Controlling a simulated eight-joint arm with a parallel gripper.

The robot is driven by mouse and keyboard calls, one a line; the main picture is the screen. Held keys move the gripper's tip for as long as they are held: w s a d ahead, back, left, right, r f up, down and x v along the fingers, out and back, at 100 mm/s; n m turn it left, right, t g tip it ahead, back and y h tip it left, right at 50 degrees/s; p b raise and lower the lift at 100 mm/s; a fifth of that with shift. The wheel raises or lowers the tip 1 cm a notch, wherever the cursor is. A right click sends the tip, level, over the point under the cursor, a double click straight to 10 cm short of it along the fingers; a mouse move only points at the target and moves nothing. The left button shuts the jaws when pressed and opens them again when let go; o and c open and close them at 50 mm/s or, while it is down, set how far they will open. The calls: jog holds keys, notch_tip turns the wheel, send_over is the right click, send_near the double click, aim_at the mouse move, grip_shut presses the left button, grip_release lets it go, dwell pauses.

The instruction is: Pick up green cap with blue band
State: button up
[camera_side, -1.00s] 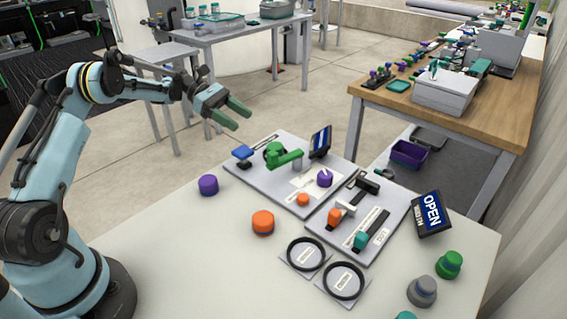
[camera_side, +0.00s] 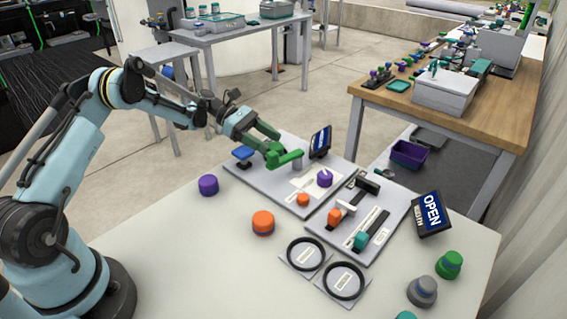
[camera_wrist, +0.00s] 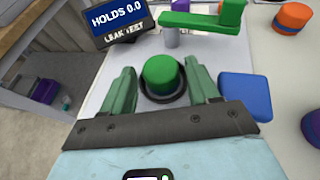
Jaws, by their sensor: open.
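My gripper (camera_side: 268,143) is open over the rear left board, and its green fingers also show in the wrist view (camera_wrist: 160,78). A round green cap (camera_wrist: 161,75) sits upright between the fingers, in a dark ring, with a gap on each side. Its band is not clear in the wrist view. In the side view my fingers mostly hide this cap beside the green lever arm (camera_side: 290,158). Another green cap (camera_side: 449,262) with a bluish band stands at the table's right front, far from my gripper.
A blue pad (camera_wrist: 246,95) stands close to the right finger. A display (camera_wrist: 118,18) reads HOLDS 0.0. Purple (camera_side: 208,185) and orange (camera_side: 263,222) caps stand left of the boards. Two black rings (camera_side: 306,254) lie in front. An OPEN display (camera_side: 431,213) stands right.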

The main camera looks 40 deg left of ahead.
jog(key=shift+x, duration=0.85)
jog(key=c, duration=0.9)
jog(key=shift+r, duration=0.1)
